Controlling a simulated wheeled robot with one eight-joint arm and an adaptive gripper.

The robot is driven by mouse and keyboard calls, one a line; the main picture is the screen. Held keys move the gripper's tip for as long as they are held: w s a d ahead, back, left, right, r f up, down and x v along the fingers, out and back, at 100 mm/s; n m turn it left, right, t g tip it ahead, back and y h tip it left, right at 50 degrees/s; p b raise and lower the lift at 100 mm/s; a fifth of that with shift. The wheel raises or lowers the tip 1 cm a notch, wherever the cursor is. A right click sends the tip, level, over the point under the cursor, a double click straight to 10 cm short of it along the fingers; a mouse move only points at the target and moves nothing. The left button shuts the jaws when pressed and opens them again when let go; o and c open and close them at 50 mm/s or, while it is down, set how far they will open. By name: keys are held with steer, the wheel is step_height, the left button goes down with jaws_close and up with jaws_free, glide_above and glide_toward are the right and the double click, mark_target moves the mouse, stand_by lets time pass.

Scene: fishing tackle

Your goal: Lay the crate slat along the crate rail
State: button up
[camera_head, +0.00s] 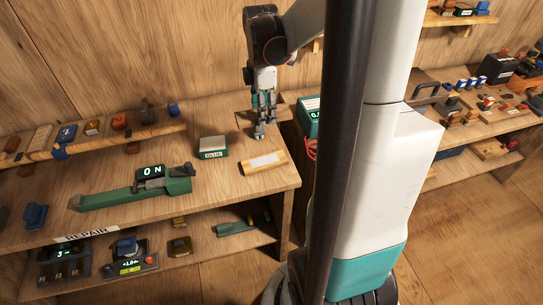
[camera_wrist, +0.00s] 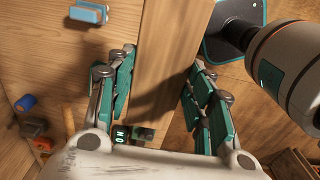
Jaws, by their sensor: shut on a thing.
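My gripper (camera_head: 259,134) points down over the right end of the workbench. In the wrist view my gripper (camera_wrist: 163,80) has its teal-padded fingers on both sides of a long plain wooden piece, which I take to be the crate slat (camera_wrist: 178,55). It is shut on this piece, which runs up out of the picture. In the head view the fingers and arm hide much of that spot, and the slat's outline is hard to tell from the bench wood. A pale wooden block with a whitish strip (camera_head: 263,162) lies in front of the gripper. I cannot tell which piece is the crate rail.
A green boxed item (camera_head: 213,147) stands left of the gripper. A long green device with an "ON" display (camera_head: 135,194) lies on the bench (camera_head: 230,195). A ledge (camera_head: 100,141) with small items runs along the back. A teal box (camera_head: 308,117) stands right of the gripper.

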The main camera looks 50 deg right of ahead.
mark_target(264, 161)
step_height(264, 161, down, 19)
steer(key=b, duration=0.5)
steer(key=shift+r+b, duration=0.15)
steer(key=shift+b, duration=0.25)
steer(key=shift+f, duration=0.2)
steer(key=o, duration=1.2)
steer(key=shift+r, duration=0.15)
step_height(264, 161, up, 12)
steer(key=p, duration=0.4)
